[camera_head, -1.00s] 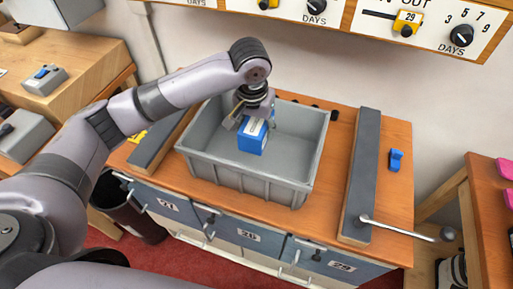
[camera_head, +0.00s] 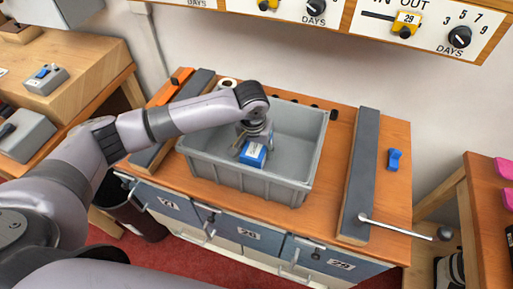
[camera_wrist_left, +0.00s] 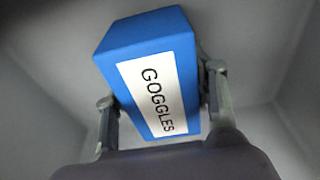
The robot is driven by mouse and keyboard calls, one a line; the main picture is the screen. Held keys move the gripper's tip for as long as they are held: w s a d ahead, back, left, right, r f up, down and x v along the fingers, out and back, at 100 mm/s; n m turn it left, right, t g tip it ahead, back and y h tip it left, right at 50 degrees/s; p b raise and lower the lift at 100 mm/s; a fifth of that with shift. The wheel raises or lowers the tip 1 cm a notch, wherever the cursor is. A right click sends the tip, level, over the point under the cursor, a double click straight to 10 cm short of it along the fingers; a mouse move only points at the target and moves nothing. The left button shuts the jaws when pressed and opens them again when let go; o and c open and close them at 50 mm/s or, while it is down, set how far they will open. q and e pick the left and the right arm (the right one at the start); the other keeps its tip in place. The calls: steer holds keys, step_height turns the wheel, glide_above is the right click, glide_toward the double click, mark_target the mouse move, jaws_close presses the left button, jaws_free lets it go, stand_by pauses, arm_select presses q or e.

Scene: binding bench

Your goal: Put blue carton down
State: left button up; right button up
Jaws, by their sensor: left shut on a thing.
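The blue carton (camera_head: 253,155) is inside the grey bin (camera_head: 245,182) on the bench in the head view. My left gripper (camera_head: 256,138) is shut on it from above, low between the bin walls. In the left wrist view the blue carton (camera_wrist_left: 140,45) shows a white label reading GOGGLES, with a finger of the left gripper (camera_wrist_left: 160,108) on each side of it. It looks tilted in that view. I cannot tell whether its underside touches the bin floor. My right gripper is not in view.
The wooden bench (camera_head: 330,190) has a long dark bar (camera_head: 361,175) at right and another (camera_head: 172,125) at left. A metal lever (camera_head: 395,228) juts past the right bar's front. A small blue object (camera_head: 394,160) lies right of that bar.

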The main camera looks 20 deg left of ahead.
mark_target(255, 148)
arm_select(q)
steer(key=o, duration=1.1)
steer(key=shift+f, duration=0.1)
steer(key=shift+o, duration=0.6)
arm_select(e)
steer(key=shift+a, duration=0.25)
arm_select(q)
steer(key=r, duration=0.3)
steer(key=s+r, duration=0.1)
steer(key=r, duration=0.3)
steer(key=r+b, duration=0.1)
steer(key=r, duration=0.3)
steer(key=shift+s+r, duration=0.1)
steer(key=shift+s, duration=0.2)
steer(key=shift+s+r, duration=0.1)
steer(key=shift+r, duration=0.4)
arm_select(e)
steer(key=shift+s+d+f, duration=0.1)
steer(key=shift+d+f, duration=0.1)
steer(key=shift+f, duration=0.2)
